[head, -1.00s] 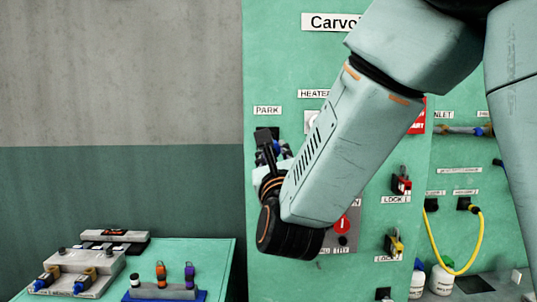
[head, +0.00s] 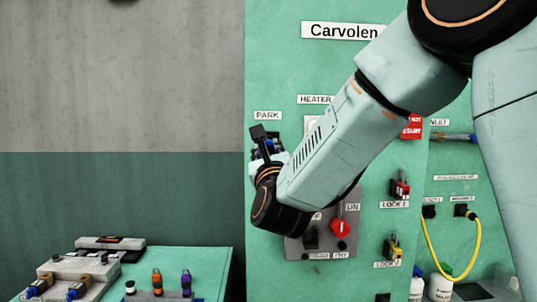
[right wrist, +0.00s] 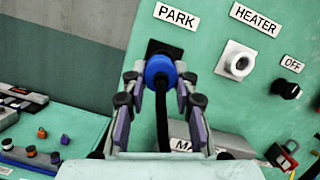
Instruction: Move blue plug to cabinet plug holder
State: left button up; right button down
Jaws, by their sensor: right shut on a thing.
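The blue plug (right wrist: 160,72) is between the fingers of my right gripper (right wrist: 160,92) in the right wrist view, with a black cable hanging down from it. My right gripper is shut on it. The plug is in front of the black holder (right wrist: 158,47) under the PARK label on the green cabinet (right wrist: 205,60). I cannot tell whether it is seated in the holder or just short of it. In the head view my right gripper (head: 266,148) is at the cabinet below PARK, and the blue plug (head: 269,146) shows only in part. My left gripper is not in view.
The white HEATER socket (right wrist: 237,62) and the OFF knob (right wrist: 286,89) are right of the holder. A control panel with a red knob (head: 340,228) is below my right arm. A side table (head: 205,262) with plugs and a device stands at the lower left.

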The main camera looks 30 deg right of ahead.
jog(key=shift+w+d+f, duration=0.1)
jog(key=shift+w+d, duration=0.05)
jog(key=shift+d, duration=0.5)
jog(key=shift+s+a, duration=0.2)
jog(key=shift+a, duration=0.15)
jog(key=shift+w+a, duration=0.1)
jog(key=shift+a, duration=0.05)
jog(key=shift+d+f+b, duration=0.15)
jog(key=shift+d+b, duration=0.2)
jog(key=shift+a+r, duration=0.2)
jog(key=shift+a, duration=0.1)
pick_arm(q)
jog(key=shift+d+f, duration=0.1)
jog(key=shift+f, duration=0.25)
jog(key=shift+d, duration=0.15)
pick_arm(e)
jog(key=shift+d+f, duration=0.1)
jog(key=shift+d, duration=0.2)
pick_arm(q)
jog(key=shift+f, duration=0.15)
